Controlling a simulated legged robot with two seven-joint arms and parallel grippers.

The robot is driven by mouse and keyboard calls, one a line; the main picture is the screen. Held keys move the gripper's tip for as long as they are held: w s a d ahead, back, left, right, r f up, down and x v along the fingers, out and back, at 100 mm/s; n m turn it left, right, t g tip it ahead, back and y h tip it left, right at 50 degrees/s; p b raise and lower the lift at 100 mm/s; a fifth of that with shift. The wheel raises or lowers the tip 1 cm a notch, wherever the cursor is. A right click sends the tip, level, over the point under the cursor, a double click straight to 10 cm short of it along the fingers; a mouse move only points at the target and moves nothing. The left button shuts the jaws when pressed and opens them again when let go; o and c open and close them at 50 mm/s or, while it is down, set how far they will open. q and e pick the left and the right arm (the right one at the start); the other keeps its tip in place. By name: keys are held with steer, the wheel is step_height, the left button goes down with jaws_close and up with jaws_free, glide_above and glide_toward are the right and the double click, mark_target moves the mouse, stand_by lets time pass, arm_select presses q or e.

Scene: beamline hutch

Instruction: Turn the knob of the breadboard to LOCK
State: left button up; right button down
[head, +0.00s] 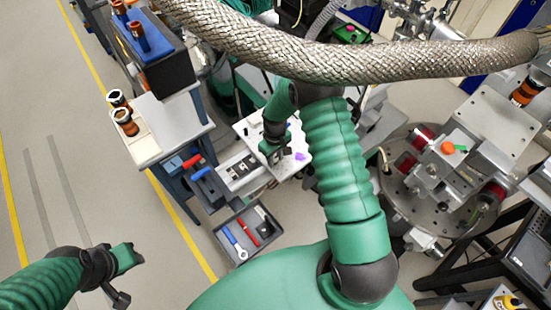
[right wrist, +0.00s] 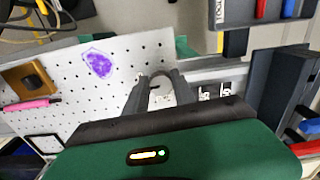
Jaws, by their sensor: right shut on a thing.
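The breadboard is a white perforated plate (right wrist: 125,55) with a purple patch, in the right wrist view. It also shows near the middle of the head view (head: 248,128). My right gripper (right wrist: 158,82) is over its edge, with both fingers around a small pale, rounded part, the knob (right wrist: 160,93). The fingers hide much of the knob, and its pointing direction cannot be read. Small black-and-white labels (right wrist: 215,90) sit right of the fingers. My left gripper (head: 136,257) hangs over the floor at lower left in the head view, away from the board; its fingers are unclear.
A brown block (right wrist: 30,78) and pink pen (right wrist: 32,104) lie on the board. A grey tool bin (head: 238,258) stands on the floor below. A white side table (head: 170,125) is left. A thick braided hose (head: 370,62) crosses above my right arm. Round chamber equipment (head: 430,205) stands right.

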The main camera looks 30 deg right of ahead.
mark_target(275, 158)
steer(key=shift+w+r+m, duration=0.2)
steer(key=shift+w+m, duration=0.2)
steer(key=shift+m, duration=0.1)
steer(key=c, duration=1.4)
jaws_free()
steer(key=o, duration=0.4)
steer(key=shift+s+f, duration=0.1)
steer(key=shift+f, duration=0.1)
steer(key=shift+c, duration=0.2)
step_height(275, 158, up, 17)
steer(key=b, duration=0.2)
steer(key=shift+d+f, duration=0.1)
